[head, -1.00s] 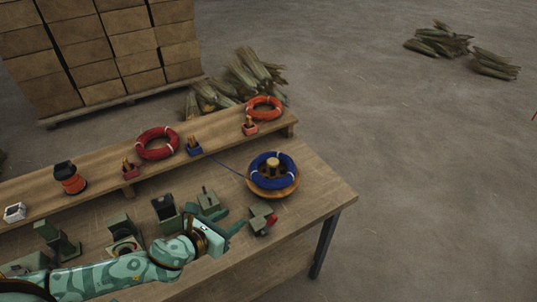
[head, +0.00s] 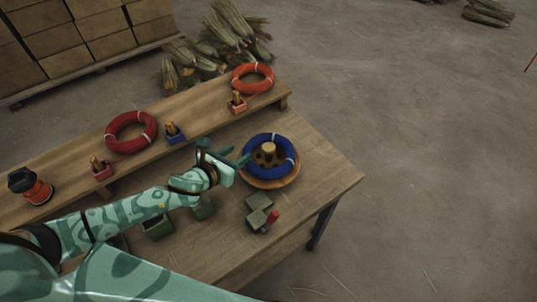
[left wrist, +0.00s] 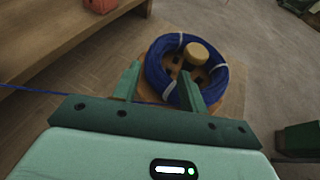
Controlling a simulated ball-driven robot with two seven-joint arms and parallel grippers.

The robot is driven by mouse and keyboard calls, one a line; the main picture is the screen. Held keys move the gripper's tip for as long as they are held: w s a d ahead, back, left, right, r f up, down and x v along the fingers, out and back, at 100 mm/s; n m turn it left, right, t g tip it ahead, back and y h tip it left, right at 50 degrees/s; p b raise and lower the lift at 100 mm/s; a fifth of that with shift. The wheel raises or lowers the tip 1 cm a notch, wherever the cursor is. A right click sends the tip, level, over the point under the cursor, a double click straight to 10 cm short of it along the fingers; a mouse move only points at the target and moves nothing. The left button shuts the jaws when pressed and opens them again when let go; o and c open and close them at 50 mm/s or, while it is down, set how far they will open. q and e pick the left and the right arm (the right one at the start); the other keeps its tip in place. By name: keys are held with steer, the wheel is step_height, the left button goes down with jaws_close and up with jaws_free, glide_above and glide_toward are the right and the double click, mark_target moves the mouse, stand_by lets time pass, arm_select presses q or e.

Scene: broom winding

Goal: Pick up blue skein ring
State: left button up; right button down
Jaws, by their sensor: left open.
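The blue skein ring (head: 269,157) is a coil of blue cord with white ties. It sits around a wooden peg (head: 268,148) on a round wooden base (head: 277,182) on the workbench. My left gripper (head: 229,157) is open at the ring's left side. In the left wrist view, the blue ring (left wrist: 219,85) lies just ahead of my left gripper (left wrist: 160,85). One finger overlaps the ring in that picture and the other is left of it, with its tip near the ring's edge. Contact cannot be told. My right gripper is not in view.
A raised shelf (head: 204,124) runs along the back of the bench (head: 318,172), with a red ring (head: 131,132), an orange ring (head: 253,77) and small boxes. A green clamp with a red knob (head: 272,217) stands in front of the base. The right bench end is clear.

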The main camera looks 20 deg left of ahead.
mark_target(249, 144)
arm_select(q)
steer(key=x, duration=0.2)
steer(key=shift+w+d+f, duration=0.1)
steer(key=shift+w+f, duration=0.1)
steer(key=shift+w, duration=0.15)
steer(key=x, duration=0.1)
steer(key=b+x, duration=0.1)
steer(key=x, duration=0.1)
steer(key=b+x, duration=0.1)
steer(key=x, duration=0.1)
steer(key=shift+a+f, duration=0.1)
steer(key=shift+a, duration=0.2)
steer(key=shift+s, duration=0.1)
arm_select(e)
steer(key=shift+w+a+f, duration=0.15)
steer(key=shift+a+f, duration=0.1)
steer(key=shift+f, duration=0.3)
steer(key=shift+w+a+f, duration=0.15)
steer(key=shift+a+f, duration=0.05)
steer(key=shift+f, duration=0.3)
arm_select(q)
jaws_close()
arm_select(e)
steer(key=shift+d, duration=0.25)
